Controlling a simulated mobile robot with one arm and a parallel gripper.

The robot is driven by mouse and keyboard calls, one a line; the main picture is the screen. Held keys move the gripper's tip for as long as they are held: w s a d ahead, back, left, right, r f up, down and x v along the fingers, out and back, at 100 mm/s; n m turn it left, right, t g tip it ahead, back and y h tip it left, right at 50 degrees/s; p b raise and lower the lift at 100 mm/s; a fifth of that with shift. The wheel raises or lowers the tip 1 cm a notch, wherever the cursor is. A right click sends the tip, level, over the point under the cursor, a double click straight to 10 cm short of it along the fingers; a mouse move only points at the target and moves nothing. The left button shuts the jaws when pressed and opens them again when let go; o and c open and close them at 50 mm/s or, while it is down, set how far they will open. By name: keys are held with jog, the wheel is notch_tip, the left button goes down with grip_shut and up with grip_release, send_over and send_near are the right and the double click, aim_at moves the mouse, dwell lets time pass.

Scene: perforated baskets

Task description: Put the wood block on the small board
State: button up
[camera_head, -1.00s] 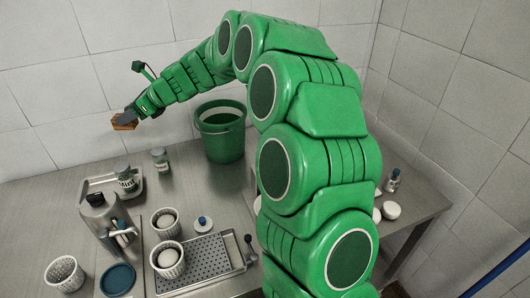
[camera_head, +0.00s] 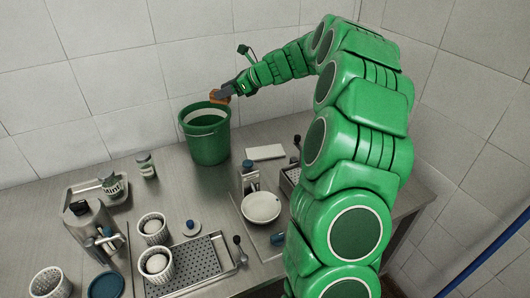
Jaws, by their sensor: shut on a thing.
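The wood block (camera_head: 217,97) is a small brown-orange piece. My gripper (camera_head: 223,94) is shut on it and holds it up in the air. In the picture the block shows just above the rim of the green bucket; its exact height over the bucket is hard to tell. A pale flat rectangular slab (camera_head: 265,152) lies on the steel table to the right of the bucket and looks like the small board. Its top is bare. The gripper is to the left of it and higher.
The green bucket (camera_head: 207,146) stands near the back wall. A white pan (camera_head: 261,207) sits in front of the slab. A perforated tray (camera_head: 190,267), white perforated baskets (camera_head: 153,227), a metal jug (camera_head: 88,226) and small jars (camera_head: 146,167) crowd the left and front.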

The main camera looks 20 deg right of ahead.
jog(key=s+d+m+t+h, duration=0.1)
jog(key=s+d, duration=0.3)
jog(key=d, duration=1)
send_over(270, 153)
notch_tip(270, 153, down, 18)
jog(key=shift+w+d+f, duration=0.1)
jog(key=shift+f, duration=2.5)
jog(key=shift+f, duration=0.15)
jog(key=o, duration=1.1)
jog(key=shift+c, duration=0.2)
jog(key=shift+d+r, duration=0.1)
jog(key=shift+r, duration=0.15)
jog(key=v, duration=1.1)
jog(key=shift+s+d, duration=0.2)
jog(key=shift+s, duration=0.2)
